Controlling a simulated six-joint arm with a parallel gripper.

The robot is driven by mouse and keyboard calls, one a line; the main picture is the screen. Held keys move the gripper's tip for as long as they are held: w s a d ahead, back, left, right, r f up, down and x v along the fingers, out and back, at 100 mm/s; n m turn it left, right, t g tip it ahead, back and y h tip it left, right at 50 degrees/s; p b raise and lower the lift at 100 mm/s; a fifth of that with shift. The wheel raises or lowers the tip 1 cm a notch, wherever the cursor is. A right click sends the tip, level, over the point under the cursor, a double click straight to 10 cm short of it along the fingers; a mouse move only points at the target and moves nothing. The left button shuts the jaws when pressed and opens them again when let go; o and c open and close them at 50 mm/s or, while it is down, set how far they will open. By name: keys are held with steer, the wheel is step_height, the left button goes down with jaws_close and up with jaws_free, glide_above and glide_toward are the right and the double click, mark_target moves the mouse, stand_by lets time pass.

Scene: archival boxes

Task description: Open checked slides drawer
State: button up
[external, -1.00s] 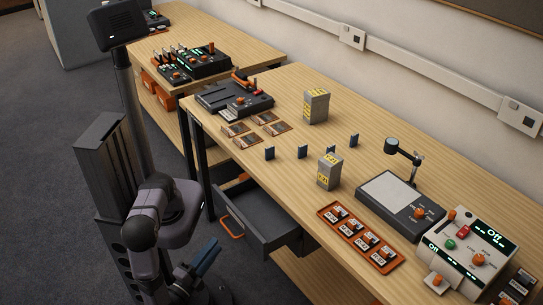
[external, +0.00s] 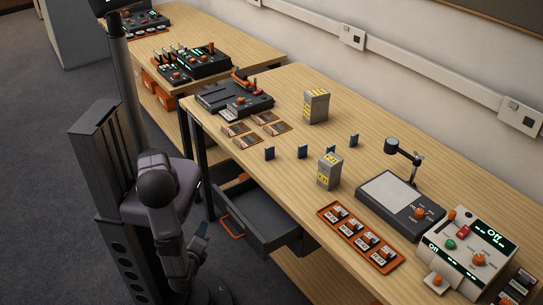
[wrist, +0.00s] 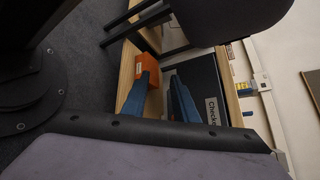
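A dark grey drawer (external: 262,222) under the front desk stands pulled out, with an orange handle (external: 231,229) on its front. In the wrist view a dark panel (wrist: 196,78) carries a white label (wrist: 212,111) reading "Check…", its end cut off. My gripper (external: 201,230) has blue fingers and hangs left of the drawer's handle, apart from it in the external view. In the wrist view my gripper (wrist: 162,100) shows its two fingers apart with nothing seen between them. Whether the labelled panel is the pulled-out drawer I cannot tell for sure.
The desk (external: 400,265) above the drawer carries boxes, an orange slide tray (external: 360,238), a light pad (external: 401,205) and a control console (external: 465,250). A dark desk leg (external: 202,170) stands close to my arm.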

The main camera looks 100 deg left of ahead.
steer(key=s+d+r+g+h+p, duration=0.2)
steer(key=s+r+g+h+p, duration=0.15)
steer(key=h+p, duration=0.3)
steer(key=m+t+h+p, duration=0.4)
steer(key=t+h+p, duration=0.25)
steer(key=p, duration=1.15)
glide_toward(230, 232)
steer(key=shift+w+a+f+p, duration=0.15)
steer(key=shift+f+p, duration=0.05)
steer(key=shift+f, duration=1.6)
steer(key=shift+w+a+f+p, duration=0.1)
steer(key=shift+f+p, duration=0.05)
steer(key=shift+f, duration=1.65)
jaws_close()
